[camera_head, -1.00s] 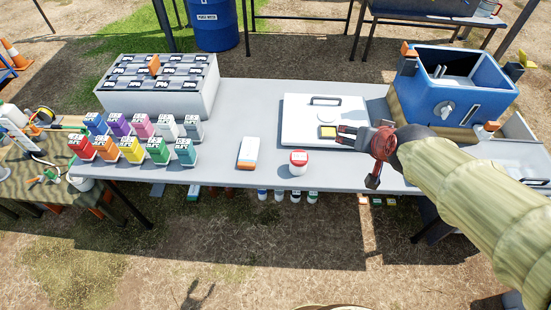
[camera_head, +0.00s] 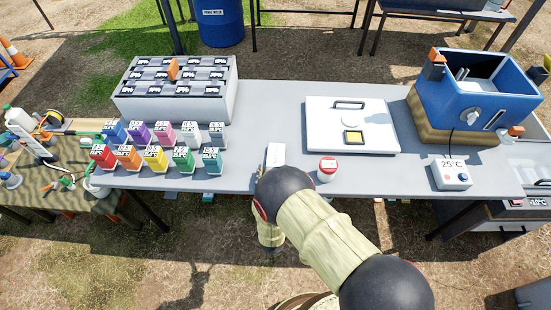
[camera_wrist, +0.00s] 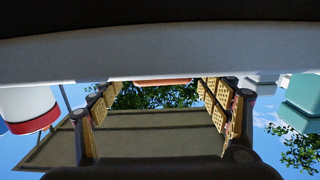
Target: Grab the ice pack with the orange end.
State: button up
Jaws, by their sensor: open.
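The ice pack (camera_head: 276,154) lies on the grey table near its front edge. In the head view its white end shows just beyond my arm, and its orange end is hidden. An orange strip that looks like the ice pack's orange end (camera_wrist: 160,81) shows in the wrist view. My gripper (camera_wrist: 160,94) is open there, with one yellow-padded finger on each side of the strip. I cannot tell whether either finger touches it.
A red-lidded white jar (camera_head: 327,169) stands right of the ice pack. Coloured bottles, including a teal one (camera_head: 212,160), stand to its left. A white lid panel (camera_head: 375,140) and a 25°C control box (camera_head: 452,174) are farther right. The table (camera_head: 270,105) is clear behind the pack.

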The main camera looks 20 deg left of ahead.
aim_at(275, 157)
jog(key=shift+s+f, duration=0.15)
jog(key=shift+f, duration=0.05)
jog(key=shift+w, duration=0.75)
jog(key=b+x, duration=0.1)
jog(key=x, duration=0.2)
jog(key=b+x, duration=0.1)
jog(key=x, duration=0.2)
jog(key=shift+a+r, duration=0.2)
jog(key=shift+r, duration=0.1)
jog(key=shift+c, duration=1)
jog(key=c, duration=1.4)
jog(key=shift+o, duration=0.2)
